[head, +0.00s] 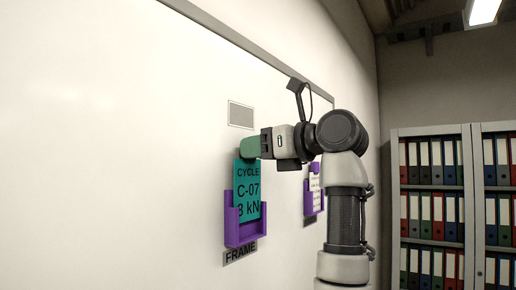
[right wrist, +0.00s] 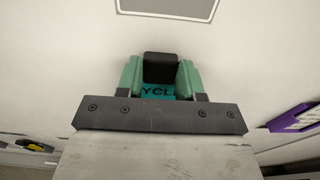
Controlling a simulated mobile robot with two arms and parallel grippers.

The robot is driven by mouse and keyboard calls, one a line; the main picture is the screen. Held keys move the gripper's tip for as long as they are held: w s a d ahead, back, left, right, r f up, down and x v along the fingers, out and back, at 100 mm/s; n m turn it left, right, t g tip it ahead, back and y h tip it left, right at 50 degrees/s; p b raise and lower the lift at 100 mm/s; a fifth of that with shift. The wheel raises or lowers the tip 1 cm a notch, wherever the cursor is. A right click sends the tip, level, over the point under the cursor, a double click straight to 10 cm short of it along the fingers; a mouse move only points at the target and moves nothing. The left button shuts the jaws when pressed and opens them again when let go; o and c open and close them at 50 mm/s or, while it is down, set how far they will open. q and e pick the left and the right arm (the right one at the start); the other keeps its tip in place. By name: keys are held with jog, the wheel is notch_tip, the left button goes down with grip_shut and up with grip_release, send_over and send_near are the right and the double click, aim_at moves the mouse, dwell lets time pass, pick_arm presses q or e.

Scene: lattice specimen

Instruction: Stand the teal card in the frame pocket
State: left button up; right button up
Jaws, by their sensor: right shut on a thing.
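The teal card (head: 248,180) reads "CYCLE C-07" and "3 kN" in the head view. It stands about upright, with its lower part inside the purple frame pocket (head: 245,239) on the white wall panel. A label reading "FRAME" (head: 240,253) is just below the pocket. My right gripper (head: 250,147), with green fingertips, is shut on the card's top edge. In the right wrist view the card's top strip (right wrist: 157,91) shows "YCL" between the fingers. The card's bottom edge is hidden by the pocket, so I cannot tell whether it is fully seated. My left gripper is not in view.
A second purple pocket (head: 308,204) with a white card is on the panel to the right, partly behind my right arm. A grey rectangular plate (head: 241,114) is above the teal card. Shelves of binders (head: 432,210) stand at the right. The panel's left is clear.

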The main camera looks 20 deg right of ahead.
aim_at(249, 166)
jog(key=shift+f+b, duration=0.5)
jog(key=shift+f, duration=0.2)
jog(key=shift+f+b, duration=0.85)
jog(key=shift+f, duration=0.15)
jog(key=o, duration=1.4)
jog(key=shift+s, duration=0.1)
jog(key=shift+s+d, duration=0.3)
jog(key=shift+s, duration=0.05)
jog(key=shift+b+v, duration=0.95)
jog(key=shift+v, duration=1.1)
